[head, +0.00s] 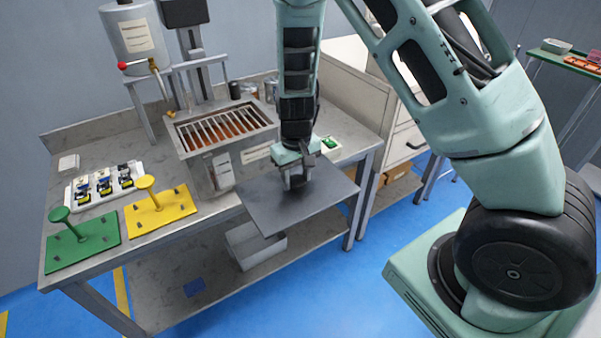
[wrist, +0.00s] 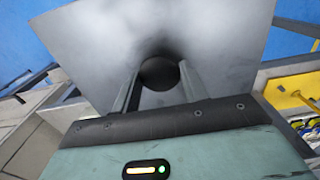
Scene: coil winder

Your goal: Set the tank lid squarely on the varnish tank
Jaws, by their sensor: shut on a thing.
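The tank lid (head: 270,211) is a flat dark grey square plate. In the head view it hangs level in front of the bench's front edge, to the right of and nearer than the varnish tank. My gripper (head: 298,183) is above the lid's middle, shut on its knob. In the wrist view the round dark knob (wrist: 160,73) sits between the two fingers, with the plate spread beyond it. The varnish tank (head: 222,128) is a grey open box on the bench with a slatted rack over amber varnish. The lid is apart from the tank opening.
A green plate (head: 82,250) and a yellow plate (head: 160,214), each with a knob, lie at the bench's left. A white tray of small coils (head: 104,188) lies behind them. A grey canister (head: 137,42) stands behind the tank. A white bin (head: 254,246) sits on the lower shelf.

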